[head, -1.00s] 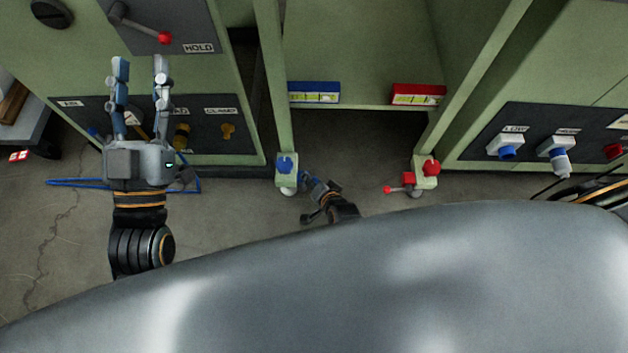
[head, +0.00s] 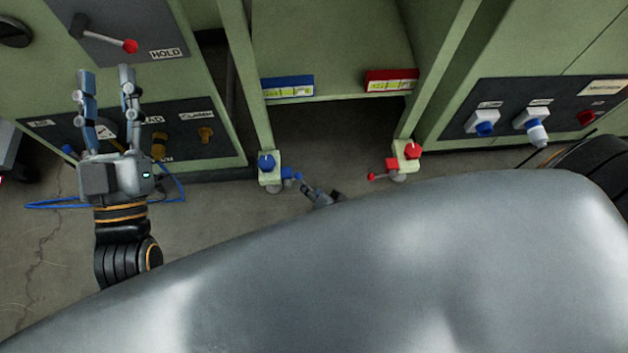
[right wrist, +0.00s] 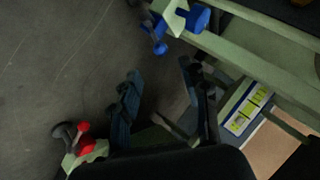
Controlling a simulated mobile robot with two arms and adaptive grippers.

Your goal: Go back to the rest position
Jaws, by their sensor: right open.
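My left gripper (head: 107,72) is raised at the left of the head view, in front of the left cabinet's dark panel. Its two long fingers are apart with nothing between them. My right gripper (head: 318,194) shows small and low in the head view, partly hidden by my grey body. In the right wrist view its fingers (right wrist: 160,72) are spread and empty. A blue-edged filter box (head: 288,86) and a red-edged filter box (head: 391,80) lie on the green shelf, apart from both grippers. The blue-edged box also shows in the right wrist view (right wrist: 246,108).
A blue-knobbed post (head: 269,167) and a red-knobbed post (head: 405,156) flank the opening below the shelf; my right gripper is between them. The right cabinet's panel (head: 510,112) carries plugs. A blue cable (head: 60,204) lies on the floor at left.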

